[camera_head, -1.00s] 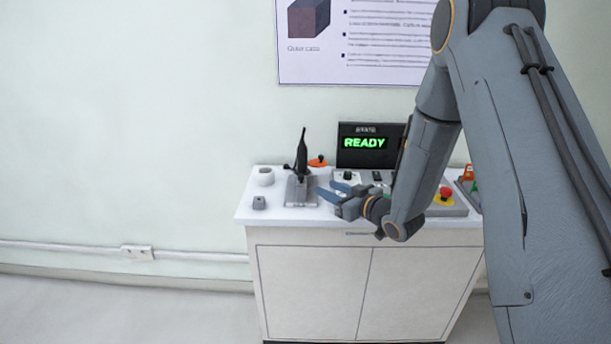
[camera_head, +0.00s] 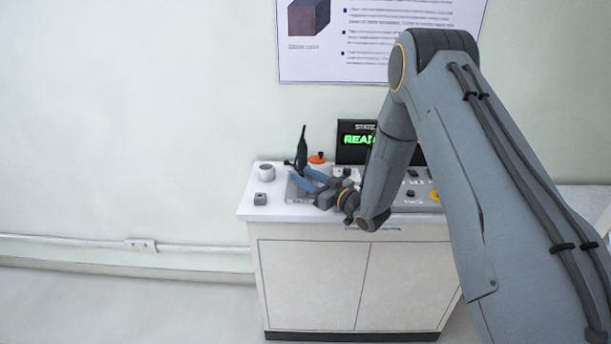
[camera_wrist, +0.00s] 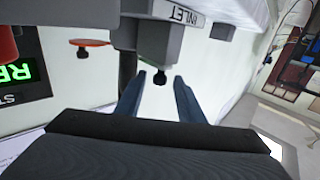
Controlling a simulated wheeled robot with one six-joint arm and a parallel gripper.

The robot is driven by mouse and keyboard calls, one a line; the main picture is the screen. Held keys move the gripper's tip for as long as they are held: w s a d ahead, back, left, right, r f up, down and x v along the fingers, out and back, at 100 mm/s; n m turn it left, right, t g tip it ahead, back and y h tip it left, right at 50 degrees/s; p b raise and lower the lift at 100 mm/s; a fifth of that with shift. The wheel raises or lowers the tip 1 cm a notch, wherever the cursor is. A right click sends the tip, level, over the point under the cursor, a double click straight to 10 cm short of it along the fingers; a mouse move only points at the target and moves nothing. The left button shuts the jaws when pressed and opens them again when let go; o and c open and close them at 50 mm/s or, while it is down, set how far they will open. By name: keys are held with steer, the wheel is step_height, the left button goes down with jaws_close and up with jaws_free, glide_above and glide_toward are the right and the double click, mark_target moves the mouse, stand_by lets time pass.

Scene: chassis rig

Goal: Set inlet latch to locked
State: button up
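The inlet latch (camera_head: 302,148) shows in the head view as a black upright handle at the left of the cabinet top, its grey base partly hidden by my fingers.
A lit display (camera_head: 356,139) stands at the back, partly behind my arm. An orange-red knob (camera_head: 318,158) is just right of the latch. A white cup-like part (camera_head: 266,171) and a small grey block (camera_head: 260,199) are to the left. My arm hides much of the right side.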

jaws_close()
steer(key=shift+w+f+b, duration=0.1)
steer(key=shift+w+b, duration=0.75)
steer(key=shift+w, duration=0.45)
steer(key=shift+r, duration=0.2)
jaws_free()
steer(key=shift+w, duration=0.1)
steer(key=shift+f, duration=0.1)
